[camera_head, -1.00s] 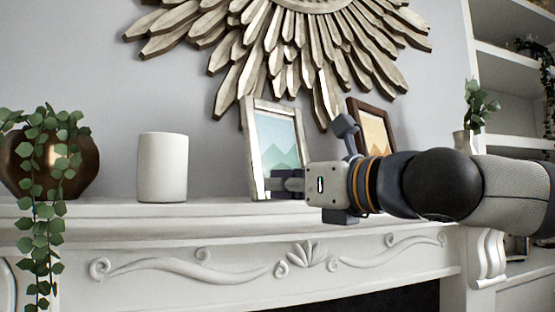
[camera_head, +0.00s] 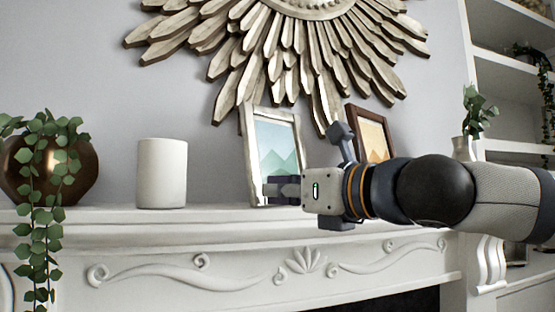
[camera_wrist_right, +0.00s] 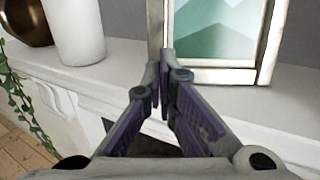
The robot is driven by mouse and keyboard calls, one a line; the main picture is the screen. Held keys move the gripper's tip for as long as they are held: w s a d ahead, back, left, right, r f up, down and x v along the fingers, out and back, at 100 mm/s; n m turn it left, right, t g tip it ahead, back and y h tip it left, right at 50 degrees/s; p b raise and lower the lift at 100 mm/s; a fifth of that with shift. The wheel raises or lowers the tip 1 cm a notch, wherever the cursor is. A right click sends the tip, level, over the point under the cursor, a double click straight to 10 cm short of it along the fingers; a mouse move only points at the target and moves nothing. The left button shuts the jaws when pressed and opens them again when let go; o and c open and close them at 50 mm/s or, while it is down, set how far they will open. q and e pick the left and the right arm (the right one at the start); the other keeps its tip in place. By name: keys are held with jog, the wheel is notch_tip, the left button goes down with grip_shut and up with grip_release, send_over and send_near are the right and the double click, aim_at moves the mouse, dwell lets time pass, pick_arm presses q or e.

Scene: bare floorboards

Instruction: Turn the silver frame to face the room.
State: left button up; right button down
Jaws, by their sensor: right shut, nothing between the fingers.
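The silver frame (camera_head: 247,150), holding a teal mountain picture, stands leaning back on the white mantel and is turned partly toward the right. In the right wrist view its lower rail and left post (camera_wrist_right: 222,76) show just beyond my fingertips. My right gripper (camera_head: 272,190) reaches in from the right, at the frame's lower part, and hides some of its bottom edge. In the wrist view my right gripper's (camera_wrist_right: 163,78) fingers meet at the tips, with nothing between them, close to the lower left corner. I cannot tell whether they touch it. My left gripper is not in view.
A white vase (camera_head: 162,172) stands left of the frame, and a bronze pot (camera_head: 75,170) with a trailing plant farther left. A brown frame (camera_head: 372,130) stands behind my right arm. A sunburst ornament (camera_head: 290,60) hangs above. The mantel (camera_head: 215,220) is clear between vase and frame.

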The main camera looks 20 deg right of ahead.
aim_at(260, 190)
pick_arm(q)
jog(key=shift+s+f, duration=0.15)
pick_arm(e)
jog(key=shift+x, duration=1.5)
jog(key=shift+x, duration=1.95)
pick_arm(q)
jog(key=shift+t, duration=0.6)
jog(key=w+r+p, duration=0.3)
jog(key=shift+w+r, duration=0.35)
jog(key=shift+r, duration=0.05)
pick_arm(e)
jog(key=v, duration=1.3)
jog(key=shift+d, duration=0.1)
